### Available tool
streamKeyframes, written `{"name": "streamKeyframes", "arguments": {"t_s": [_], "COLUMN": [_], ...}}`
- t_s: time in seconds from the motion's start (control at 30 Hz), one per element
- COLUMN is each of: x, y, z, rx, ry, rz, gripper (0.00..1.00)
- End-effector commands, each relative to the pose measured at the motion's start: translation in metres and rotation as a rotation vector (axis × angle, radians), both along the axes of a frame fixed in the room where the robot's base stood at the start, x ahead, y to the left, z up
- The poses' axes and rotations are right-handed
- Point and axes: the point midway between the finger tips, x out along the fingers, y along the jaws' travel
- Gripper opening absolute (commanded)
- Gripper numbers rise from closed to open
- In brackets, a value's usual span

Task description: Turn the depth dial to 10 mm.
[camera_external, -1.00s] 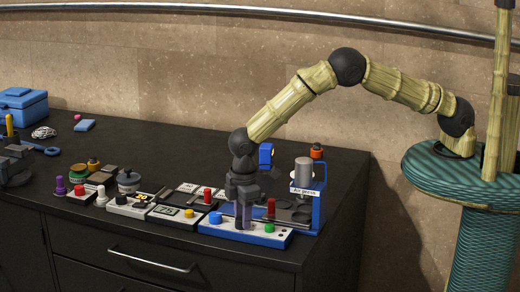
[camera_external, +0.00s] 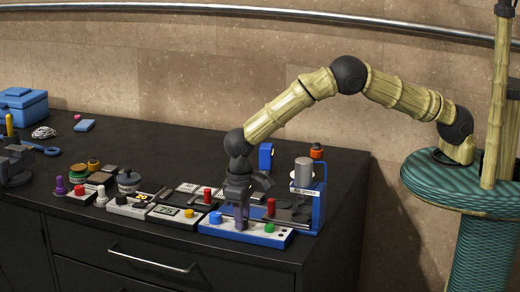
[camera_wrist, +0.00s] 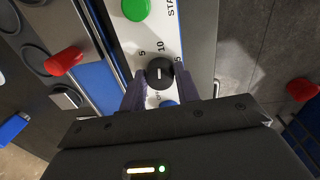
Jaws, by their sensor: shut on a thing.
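The depth dial (camera_wrist: 159,71) is a small black knob with a white line on its top. It sits on the white front panel (camera_wrist: 148,38) of the blue air press (camera_external: 318,208). The numbers 5 and 10 are printed beside it, and a partly hidden number shows on its right. The white line lies roughly crosswise in the wrist view; I cannot tell which number it marks. My gripper (camera_wrist: 158,79) is shut on the dial, one dark finger on each side. In the external view my gripper (camera_external: 241,221) points down at the panel and hides the dial.
A green start button (camera_wrist: 135,9) and a blue button (camera_wrist: 169,103) flank the dial on the panel. A red knob (camera_external: 271,206) stands behind it. The press cylinder (camera_external: 303,170) is close on the right. Several small devices fill the counter on the left.

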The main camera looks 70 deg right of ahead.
Motion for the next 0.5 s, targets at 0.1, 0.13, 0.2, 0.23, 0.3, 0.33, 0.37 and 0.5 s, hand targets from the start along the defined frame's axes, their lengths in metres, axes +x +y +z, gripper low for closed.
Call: {"name": "streamKeyframes", "arguments": {"t_s": [0.1, 0.13, 0.2, 0.23, 0.3, 0.33, 0.37, 0.5], "x": [0.0009, 0.0010, 0.0010, 0.0010, 0.0010, 0.0010, 0.0011, 0.0011], "y": [0.0005, 0.0005, 0.0006, 0.0006, 0.0007, 0.0007, 0.0007, 0.0007], "z": [0.0011, 0.0011, 0.0012, 0.0013, 0.0013, 0.0014, 0.0014, 0.0015], "rx": [0.001, 0.001, 0.001, 0.001, 0.001, 0.001, 0.002, 0.002], "ry": [-0.003, -0.002, -0.002, -0.003, -0.003, -0.004, -0.004, -0.004], "rz": [-0.049, -0.059, -0.076, -0.082, -0.092, -0.094, -0.096, -0.097], "gripper": [0.09, 0.09, 0.09, 0.09, 0.09, 0.09, 0.09, 0.09]}}
